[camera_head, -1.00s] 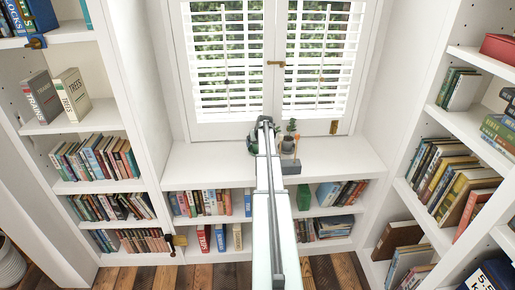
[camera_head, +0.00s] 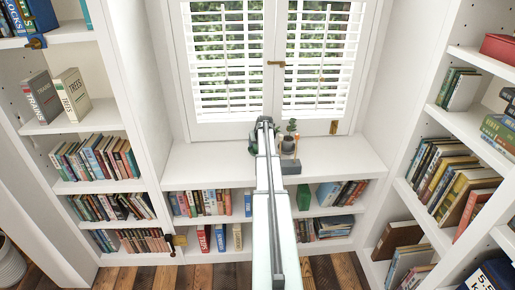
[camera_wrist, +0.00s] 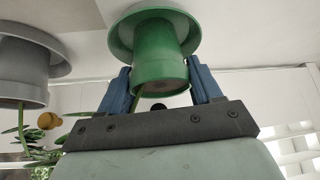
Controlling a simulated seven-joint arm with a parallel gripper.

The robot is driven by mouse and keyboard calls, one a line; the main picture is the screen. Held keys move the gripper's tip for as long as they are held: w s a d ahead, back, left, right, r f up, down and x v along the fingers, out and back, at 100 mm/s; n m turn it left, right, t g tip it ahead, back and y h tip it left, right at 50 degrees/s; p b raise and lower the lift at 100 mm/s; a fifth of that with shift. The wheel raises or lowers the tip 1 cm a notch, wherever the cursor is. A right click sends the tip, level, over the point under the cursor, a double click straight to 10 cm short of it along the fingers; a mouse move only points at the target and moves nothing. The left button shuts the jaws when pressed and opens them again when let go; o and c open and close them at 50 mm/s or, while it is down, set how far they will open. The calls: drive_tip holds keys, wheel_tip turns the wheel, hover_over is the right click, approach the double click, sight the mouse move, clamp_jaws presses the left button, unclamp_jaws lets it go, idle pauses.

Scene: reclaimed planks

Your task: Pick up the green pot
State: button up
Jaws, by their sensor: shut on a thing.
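The green pot (camera_wrist: 160,55) has a wide rim and shows in the wrist view between the two blue fingers of my gripper (camera_wrist: 162,88). The fingers are shut on its narrower body, and the view is upside down, with the rim at the top. In the head view, my arm reaches to the white window counter and hides most of the gripper. A dark green shape (camera_head: 252,147) shows just left of the arm's end, probably the pot. I cannot tell how far the pot is from the counter.
A grey pot (camera_wrist: 28,65) is close beside the green one, with leaves and an orange-yellow thing (camera_wrist: 48,121) near it.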

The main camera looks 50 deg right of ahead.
drive_tip(key=shift+r, duration=0.15)
drive_tip(key=shift+c, duration=0.4)
wheel_tip(320, 180, up, 13)
idle(0.7)
drive_tip(key=f, duration=0.3)
drive_tip(key=a+f, duration=0.1)
drive_tip(key=f, duration=0.2)
drive_tip(key=w+a+f, duration=0.1)
drive_tip(key=f, duration=0.3)
drive_tip(key=shift+a, duration=0.25)
drive_tip(key=shift+s+d+f+m+g+h, duration=0.15)
drive_tip(key=shift+s+d+m+g+h, duration=0.15)
drive_tip(key=shift+d+m+h, duration=0.4)
drive_tip(key=shift+s+d+r+m+g, duration=0.1)
drive_tip(key=shift+d+r+m+g, duration=0.15)
drive_tip(key=shift+m, duration=0.35)
drive_tip(key=shift+s+d+r+m+g, duration=0.15)
drive_tip(key=shift+d+m, duration=0.15)
drive_tip(key=shift+m, duration=0.3)
drive_tip(key=shift+w+m+g+h, duration=0.1)
drive_tip(key=shift+m+g+h, duration=0.2)
drive_tip(key=shift+m, duration=0.2)
